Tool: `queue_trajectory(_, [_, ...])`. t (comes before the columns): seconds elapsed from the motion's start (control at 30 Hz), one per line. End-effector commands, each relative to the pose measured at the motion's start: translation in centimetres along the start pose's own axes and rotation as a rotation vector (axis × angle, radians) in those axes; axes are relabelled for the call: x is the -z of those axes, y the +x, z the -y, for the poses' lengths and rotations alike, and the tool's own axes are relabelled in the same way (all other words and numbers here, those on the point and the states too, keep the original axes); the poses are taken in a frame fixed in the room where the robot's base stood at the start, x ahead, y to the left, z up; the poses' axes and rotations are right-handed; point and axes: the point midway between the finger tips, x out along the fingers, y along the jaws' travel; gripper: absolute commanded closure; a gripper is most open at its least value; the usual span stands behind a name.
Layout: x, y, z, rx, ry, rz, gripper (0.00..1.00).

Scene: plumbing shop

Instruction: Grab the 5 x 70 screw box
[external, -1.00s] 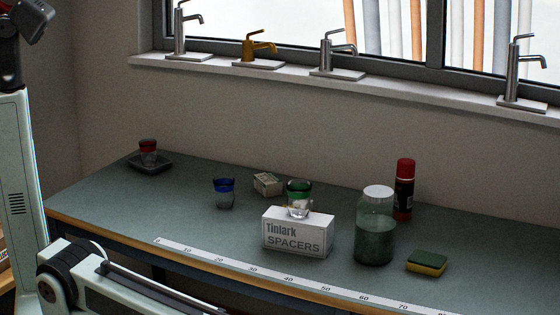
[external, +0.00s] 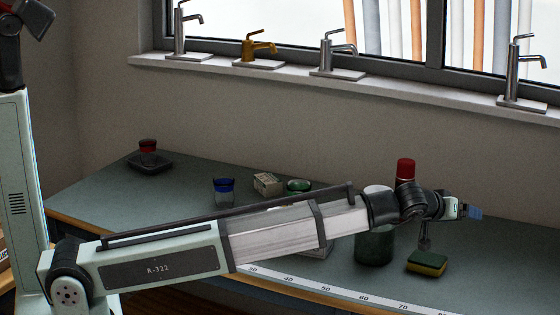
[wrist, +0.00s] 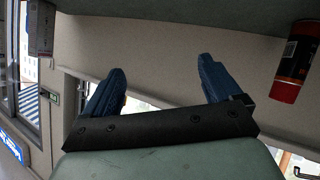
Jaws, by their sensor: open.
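My gripper (external: 475,211) is at the right, above the sponge and well to the right of the carton. In the wrist view my gripper (wrist: 158,78) shows two blue fingers wide apart with nothing between them. The carton cannot be made out for sure in the wrist view.
My arm hides most of the white spacers box and part of the jar (external: 375,246). A blue-rimmed tumbler (external: 223,192) and green-rimmed tumbler (external: 299,186) stand near the carton. A red-capped can (wrist: 297,62) is beside my gripper; the sponge (external: 427,263) lies below.

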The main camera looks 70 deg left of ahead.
Motion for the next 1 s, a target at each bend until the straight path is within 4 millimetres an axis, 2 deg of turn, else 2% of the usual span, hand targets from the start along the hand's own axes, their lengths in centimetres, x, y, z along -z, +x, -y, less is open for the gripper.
queue_trajectory(0.03, [2.3, 0.1, 2.4, 0.034, -0.042, 0.005, 0.08])
queue_trajectory(0.1, [4.9, 0.1, 5.3, 0.076, -0.096, 0.017, 0.08])
queue_trajectory(0.27, [10.3, -0.6, 11.8, 0.160, -0.219, 0.049, 0.08])
queue_trajectory(0.5, [17.3, -3.2, 21.2, 0.260, -0.397, 0.102, 0.08])
queue_trajectory(0.73, [22.4, -5.9, 30.0, 0.354, -0.546, 0.169, 0.08])
queue_trajectory(0.87, [24.3, -6.5, 35.4, 0.431, -0.617, 0.226, 0.08])
queue_trajectory(1.0, [25.4, -6.4, 42.1, 0.540, -0.685, 0.308, 0.08])
